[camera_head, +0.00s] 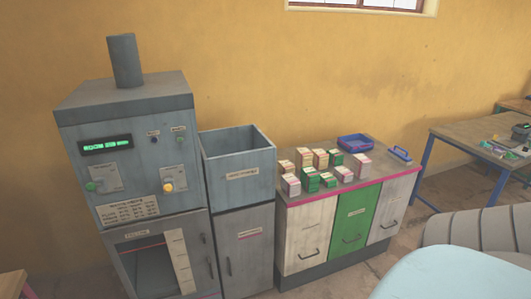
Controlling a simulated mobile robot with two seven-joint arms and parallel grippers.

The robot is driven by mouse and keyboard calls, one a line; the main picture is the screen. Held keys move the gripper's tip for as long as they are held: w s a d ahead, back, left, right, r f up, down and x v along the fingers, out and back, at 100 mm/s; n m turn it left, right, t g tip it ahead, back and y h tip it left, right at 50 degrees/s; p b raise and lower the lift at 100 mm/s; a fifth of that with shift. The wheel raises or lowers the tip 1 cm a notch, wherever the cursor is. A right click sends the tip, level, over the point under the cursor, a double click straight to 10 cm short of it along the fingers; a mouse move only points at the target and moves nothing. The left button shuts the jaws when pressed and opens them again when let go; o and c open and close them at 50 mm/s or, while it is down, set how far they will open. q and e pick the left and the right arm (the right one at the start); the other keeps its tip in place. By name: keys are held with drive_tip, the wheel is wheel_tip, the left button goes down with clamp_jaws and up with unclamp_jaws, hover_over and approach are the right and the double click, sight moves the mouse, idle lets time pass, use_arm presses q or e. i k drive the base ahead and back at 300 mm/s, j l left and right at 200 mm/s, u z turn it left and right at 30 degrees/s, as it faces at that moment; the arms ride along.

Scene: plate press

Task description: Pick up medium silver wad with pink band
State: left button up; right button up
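Several small banded wads stand in a group on the grey top of a low cabinet (378,178). Pale silver-looking wads with pinkish bands include one at the front left (291,186), one at the front right (344,174) and a taller one at the right (363,166). Green wads (311,181) and orange-cream wads (320,158) stand among them. The wads are small in view, so I cannot tell which one is medium. Neither of my grippers shows in the head view.
A blue tray (355,142) and a small blue-handled item (400,154) lie on the cabinet top. A grey machine (130,150) and an open-topped bin (240,177) stand to the left. A cluttered table (465,133) stands at the right.

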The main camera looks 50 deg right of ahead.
sight(291, 185)
drive_tip(key=z, duration=1.8)
